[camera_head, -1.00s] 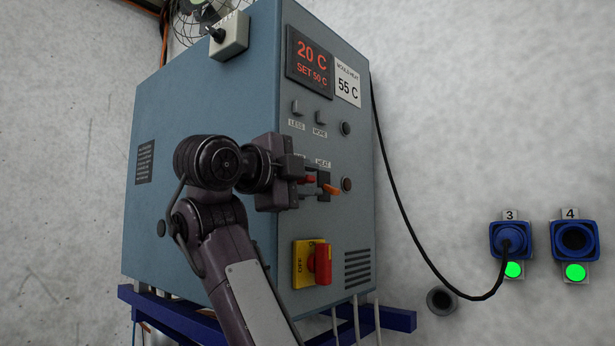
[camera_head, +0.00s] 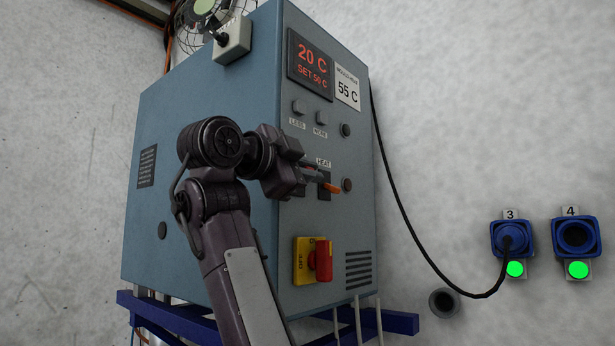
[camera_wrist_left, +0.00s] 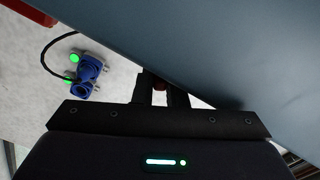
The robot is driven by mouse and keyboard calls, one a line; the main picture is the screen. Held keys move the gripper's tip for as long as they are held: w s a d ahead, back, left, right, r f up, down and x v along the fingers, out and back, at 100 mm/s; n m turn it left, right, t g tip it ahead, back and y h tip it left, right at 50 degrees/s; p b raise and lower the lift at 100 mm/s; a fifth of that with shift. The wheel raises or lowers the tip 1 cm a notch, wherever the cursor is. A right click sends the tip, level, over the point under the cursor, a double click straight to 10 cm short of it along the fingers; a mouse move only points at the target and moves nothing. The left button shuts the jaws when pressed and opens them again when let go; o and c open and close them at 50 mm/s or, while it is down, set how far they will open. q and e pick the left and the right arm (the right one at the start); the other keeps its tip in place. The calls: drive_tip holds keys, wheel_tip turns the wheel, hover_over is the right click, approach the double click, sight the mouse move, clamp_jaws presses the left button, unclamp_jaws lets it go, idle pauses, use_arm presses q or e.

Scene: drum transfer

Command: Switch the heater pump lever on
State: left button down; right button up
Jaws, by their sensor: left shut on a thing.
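The blue-grey heater cabinet (camera_head: 205,170) has two levers side by side on its front. My right gripper is out of view.
The display (camera_head: 310,63) reads 20 C, SET 50 C; a card (camera_head: 347,88) reads 55 C. A red and yellow rotary switch (camera_head: 319,259) sits below the levers. A black cable runs to socket 3 (camera_head: 510,238), beside socket 4 (camera_head: 575,237).

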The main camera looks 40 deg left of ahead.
use_arm(q)
drive_tip(key=c, duration=1.5)
unclamp_jaws()
drive_tip(key=shift+o, duration=0.2)
drive_tip(key=s+b, duration=0.4)
drive_tip(key=s, duration=0.3)
drive_tip(key=shift+s+a, duration=0.3)
drive_tip(key=shift+s, duration=0.1)
drive_tip(key=shift+w, duration=0.1)
drive_tip(key=shift+f, duration=0.1)
